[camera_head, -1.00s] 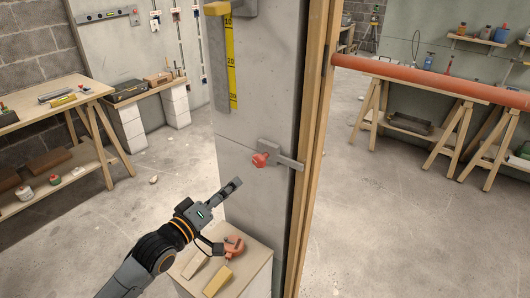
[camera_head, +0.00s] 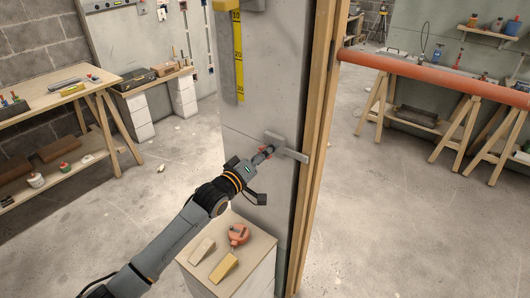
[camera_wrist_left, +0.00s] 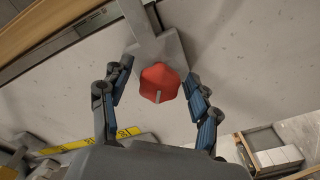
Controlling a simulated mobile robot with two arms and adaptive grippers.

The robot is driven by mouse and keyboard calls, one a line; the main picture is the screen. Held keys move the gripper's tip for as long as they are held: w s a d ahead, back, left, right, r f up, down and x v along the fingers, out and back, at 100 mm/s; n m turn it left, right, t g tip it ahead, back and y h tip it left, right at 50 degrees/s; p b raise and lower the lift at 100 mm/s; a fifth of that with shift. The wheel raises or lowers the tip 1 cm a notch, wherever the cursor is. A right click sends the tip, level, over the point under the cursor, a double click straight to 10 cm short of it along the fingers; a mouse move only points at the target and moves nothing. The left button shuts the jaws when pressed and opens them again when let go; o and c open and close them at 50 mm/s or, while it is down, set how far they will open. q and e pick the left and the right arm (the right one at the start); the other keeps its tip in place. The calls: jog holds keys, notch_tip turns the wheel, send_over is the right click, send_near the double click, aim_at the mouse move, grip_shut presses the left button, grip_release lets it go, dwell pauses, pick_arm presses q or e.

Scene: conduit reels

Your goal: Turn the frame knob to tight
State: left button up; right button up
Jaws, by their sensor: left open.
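The frame knob (camera_wrist_left: 160,84) is red and faceted with a short pale mark on its face. It sits on a grey metal clamp (camera_wrist_left: 158,47), which shows in the head view (camera_head: 292,153) fixed to the grey wall panel at its wooden frame. My left gripper (camera_wrist_left: 156,75) is open, with one finger on each side of the knob in the wrist view; I cannot tell whether they touch it. In the head view the left gripper (camera_head: 263,155) hides most of the knob. My right gripper is out of view.
A wooden frame post (camera_head: 316,130) rises beside the clamp. A yellow scale (camera_head: 238,60) is above. An orange pipe (camera_head: 440,78) lies across trestles at right.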

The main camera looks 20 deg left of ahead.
pick_arm(q)
jog(key=shift+c, duration=0.5)
jog(key=c, duration=1.1)
